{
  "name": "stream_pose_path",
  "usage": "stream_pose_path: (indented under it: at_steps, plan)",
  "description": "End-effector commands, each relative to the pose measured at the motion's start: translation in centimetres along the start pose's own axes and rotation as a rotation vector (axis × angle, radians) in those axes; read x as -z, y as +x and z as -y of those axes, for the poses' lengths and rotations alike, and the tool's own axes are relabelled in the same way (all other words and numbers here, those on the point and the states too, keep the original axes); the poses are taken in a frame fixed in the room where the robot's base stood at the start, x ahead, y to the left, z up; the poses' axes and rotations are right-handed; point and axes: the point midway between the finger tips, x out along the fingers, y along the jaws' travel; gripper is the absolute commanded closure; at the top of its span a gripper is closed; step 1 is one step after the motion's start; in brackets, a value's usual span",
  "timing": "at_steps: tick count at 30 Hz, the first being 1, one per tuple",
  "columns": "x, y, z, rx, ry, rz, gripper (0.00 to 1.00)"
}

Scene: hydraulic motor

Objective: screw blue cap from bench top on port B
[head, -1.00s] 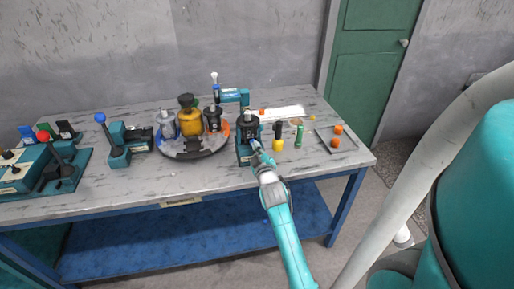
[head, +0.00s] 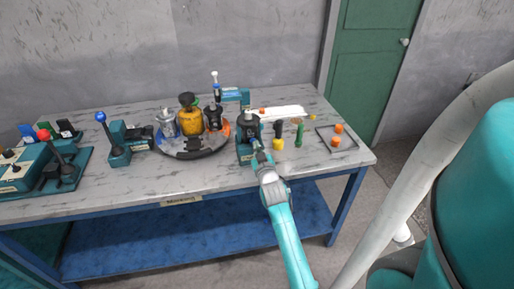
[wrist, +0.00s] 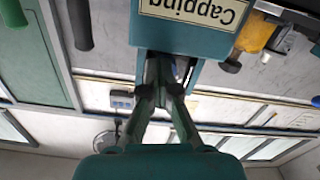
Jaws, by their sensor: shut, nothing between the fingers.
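The teal capping station (head: 245,153) stands near the bench's front edge, with a dark and grey motor (head: 248,128) on it. Its "Capping" label (wrist: 192,10) shows upside down in the wrist view. My gripper (head: 256,146) is at the station's front right side. In the wrist view my gripper (wrist: 164,94) is shut with its fingertips close to the station's teal body, and I see nothing held. A small blue patch (wrist: 183,68) shows just behind the fingers, possibly the blue cap, mostly hidden. Port B cannot be made out.
Yellow (head: 278,143) and green (head: 299,137) handled tools stand right of the station. A tray (head: 350,145) with orange caps lies farther right. A round turntable (head: 190,153) with motors is at left. A blue-knobbed lever (head: 101,117) stands farther left.

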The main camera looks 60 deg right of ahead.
Motion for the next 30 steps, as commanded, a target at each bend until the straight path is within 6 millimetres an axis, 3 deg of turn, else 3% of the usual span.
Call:
stream_pose_path:
  at_steps: [9,16,20,30]
  plan:
    - [-0.42,0.14,0.13,0.005,0.315,0.012,1.00]
    - [-0.43,0.15,0.15,0.005,0.382,0.012,1.00]
    - [-0.41,0.16,0.14,0.005,0.380,0.012,0.67]
    - [-0.32,0.11,0.15,0.006,0.379,0.009,0.65]
